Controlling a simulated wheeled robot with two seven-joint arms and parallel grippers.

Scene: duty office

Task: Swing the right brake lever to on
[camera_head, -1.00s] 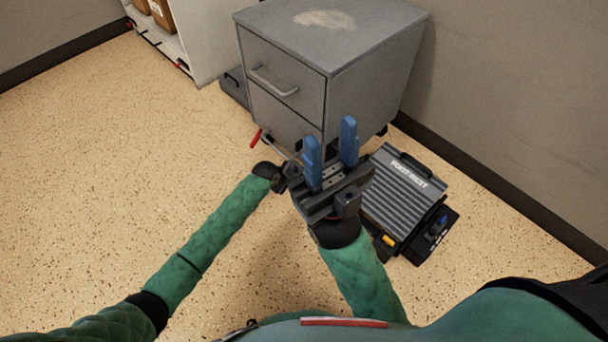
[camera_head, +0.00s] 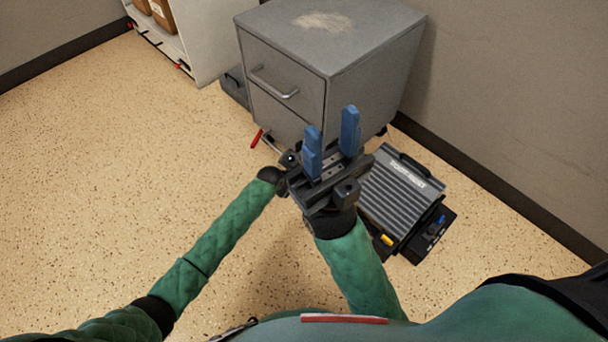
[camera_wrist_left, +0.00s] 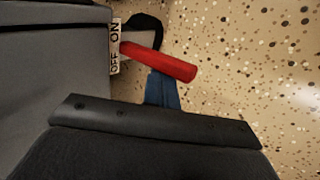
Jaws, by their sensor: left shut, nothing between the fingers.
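A grey drawer cabinet (camera_head: 285,90) stands on the floor. A red lever (camera_head: 256,138) sticks out low at the left of its front. In the left wrist view a red lever (camera_wrist_left: 160,62) points right and slightly down from the cabinet's edge, beside an OFF/ON label (camera_wrist_left: 115,48); I cannot tell if it is the same lever. My left gripper (camera_wrist_left: 162,88) is shut and empty, its blue fingers just below the lever and partly behind it; contact is unclear. In the head view it is mostly hidden behind my right gripper (camera_head: 331,122), which is open and empty.
A ribbed grey footrest (camera_head: 400,195) lies on the floor right of my right gripper, with a black device (camera_head: 432,235) beside it. A white shelf (camera_head: 185,40) with boxes stands at the back left. The wall closes off the right. The floor (camera_head: 110,150) at the left is clear.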

